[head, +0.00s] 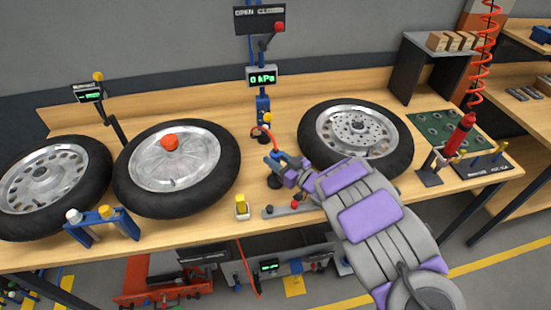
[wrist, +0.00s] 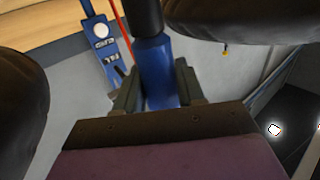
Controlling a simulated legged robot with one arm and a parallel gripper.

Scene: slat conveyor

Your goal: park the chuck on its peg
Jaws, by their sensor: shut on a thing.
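My gripper (head: 283,166) is over the middle of the bench, between two wheels, shut on a blue chuck (head: 277,158). A red hose (head: 268,133) arcs near the chuck's far end. In the wrist view the blue chuck (wrist: 155,68) stands between my two dark fingers, with a black part above it. A blue post (head: 262,105) stands behind the chuck and has a yellow knob beside it. The chuck is apart from the post in the head view. I cannot tell which part is its peg.
A wheel with an orange-red cap (head: 170,142) lies left of my gripper, and another wheel (head: 357,130) lies right. A display reading 0 kPa (head: 262,77) and an OPEN CLOSED lever panel (head: 260,17) are above the post.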

